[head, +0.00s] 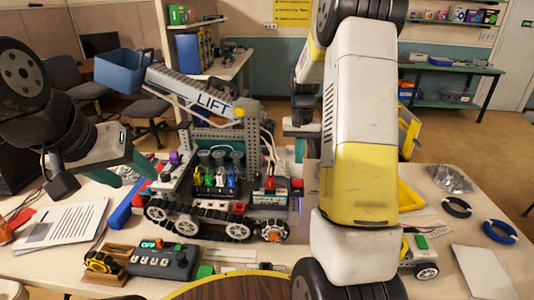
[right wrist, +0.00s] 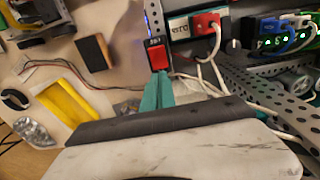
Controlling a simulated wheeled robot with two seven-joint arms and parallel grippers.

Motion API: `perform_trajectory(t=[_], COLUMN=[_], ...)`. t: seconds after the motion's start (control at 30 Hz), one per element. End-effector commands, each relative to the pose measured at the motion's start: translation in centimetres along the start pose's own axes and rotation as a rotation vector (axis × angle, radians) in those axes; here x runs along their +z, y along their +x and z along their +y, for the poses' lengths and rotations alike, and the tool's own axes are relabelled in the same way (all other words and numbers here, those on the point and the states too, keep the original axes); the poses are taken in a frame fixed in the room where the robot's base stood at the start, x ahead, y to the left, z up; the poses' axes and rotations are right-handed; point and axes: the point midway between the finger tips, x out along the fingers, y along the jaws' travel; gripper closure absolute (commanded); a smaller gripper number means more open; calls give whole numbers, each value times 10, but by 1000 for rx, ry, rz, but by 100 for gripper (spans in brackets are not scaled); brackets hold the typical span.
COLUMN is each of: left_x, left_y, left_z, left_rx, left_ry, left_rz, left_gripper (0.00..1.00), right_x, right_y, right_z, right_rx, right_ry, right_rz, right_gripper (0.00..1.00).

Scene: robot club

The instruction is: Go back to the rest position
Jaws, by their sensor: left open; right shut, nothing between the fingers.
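My left gripper (head: 126,172) comes in from the left in the head view. Its teal fingers are apart with nothing between them, beside the left end of the wheeled robot model (head: 215,205). My right arm rises through the middle of the head view.
The model's lift arm (head: 195,92) carries a blue bin (head: 120,70) high at the left. A control box (head: 160,260) stands at the table front. White cables run near my right gripper.

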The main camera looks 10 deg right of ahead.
Motion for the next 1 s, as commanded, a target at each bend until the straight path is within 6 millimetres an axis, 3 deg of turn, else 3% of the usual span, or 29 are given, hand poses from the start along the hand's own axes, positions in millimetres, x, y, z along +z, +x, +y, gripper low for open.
perform_trajectory(t=[0.13, 0.27, 0.6, 0.8, 1.0], left_x=[0, 0, 0, 0, 0], left_y=[0, 0, 0, 0, 0], left_z=[0, 0, 0, 0, 0], left_rx=[0, 0, 0, 0, 0], left_ry=[0, 0, 0, 0, 0], left_rz=[0, 0, 0, 0, 0], left_gripper=[45, 45, 45, 45, 45], right_x=[5, 22, 107, 165, 222], right_y=[-10, -40, -128, -159, -175], right_z=[-3, -11, -36, -44, -49], right_rx=[-10, -40, -142, -191, -230], right_ry=[-7, -32, -135, -203, -271], right_rz=[14, 57, 217, 312, 409], right_gripper=[100, 100, 100, 100, 100])
